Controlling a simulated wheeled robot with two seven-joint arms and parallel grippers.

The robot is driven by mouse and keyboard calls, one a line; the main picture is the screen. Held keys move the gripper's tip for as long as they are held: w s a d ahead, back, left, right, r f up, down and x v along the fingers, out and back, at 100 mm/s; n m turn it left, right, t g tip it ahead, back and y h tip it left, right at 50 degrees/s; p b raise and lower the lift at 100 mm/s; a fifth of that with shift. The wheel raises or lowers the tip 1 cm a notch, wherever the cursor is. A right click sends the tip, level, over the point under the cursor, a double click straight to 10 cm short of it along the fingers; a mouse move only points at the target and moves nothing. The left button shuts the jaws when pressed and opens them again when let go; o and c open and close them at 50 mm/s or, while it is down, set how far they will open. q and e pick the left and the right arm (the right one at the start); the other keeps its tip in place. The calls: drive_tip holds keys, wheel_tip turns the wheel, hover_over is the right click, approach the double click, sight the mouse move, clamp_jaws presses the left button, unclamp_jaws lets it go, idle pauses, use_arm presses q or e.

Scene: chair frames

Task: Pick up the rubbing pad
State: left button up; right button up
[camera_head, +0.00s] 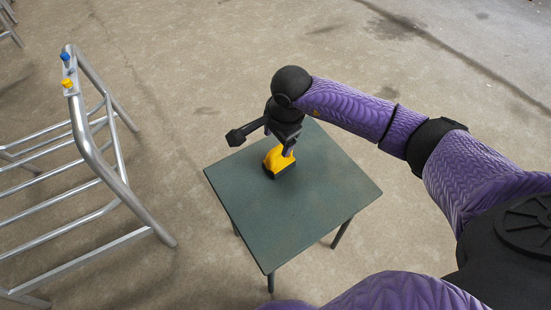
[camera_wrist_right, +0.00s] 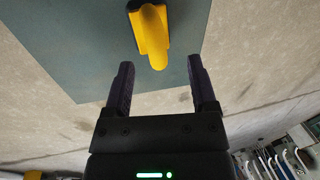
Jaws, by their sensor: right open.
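The rubbing pad (camera_head: 279,161) has a yellow handle on a dark base and sits on the green table (camera_head: 300,220) near its back left edge. My right gripper (camera_head: 286,147) is directly above and behind it in the head view, partly covering it. In the right wrist view the pad (camera_wrist_right: 150,35) lies ahead of the right gripper (camera_wrist_right: 160,85), between the lines of its two spread fingers. The fingers are open and empty, and the handle's end is just beyond their tips. My left gripper is not in view.
A metal chair frame (camera_head: 120,190) stands on the floor left of the table, with a blue clip (camera_head: 65,57) and a yellow clip (camera_head: 67,83) on its upper end. The rest of the tabletop is clear. Bare concrete floor (camera_head: 200,60) surrounds the table.

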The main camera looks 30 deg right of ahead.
sight(277, 149)
drive_tip(key=f+b, duration=0.1)
drive_tip(key=f, duration=0.1)
drive_tip(key=f+b, duration=0.2)
drive_tip(key=f, duration=0.1)
drive_tip(key=shift+w+d+f, duration=0.15)
drive_tip(key=shift+w+f, duration=0.05)
drive_tip(key=shift+f, duration=0.15)
drive_tip(key=shift+w+f+b, duration=0.15)
drive_tip(key=shift+f+b, duration=0.05)
drive_tip(key=shift+b, duration=0.1)
drive_tip(key=shift+r, duration=0.3)
drive_tip(key=shift+c, duration=0.2)
drive_tip(key=c, duration=0.4)
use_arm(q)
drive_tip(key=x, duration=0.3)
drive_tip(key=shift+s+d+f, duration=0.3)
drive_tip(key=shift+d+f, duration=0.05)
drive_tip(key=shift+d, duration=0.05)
use_arm(e)
clamp_jaws()
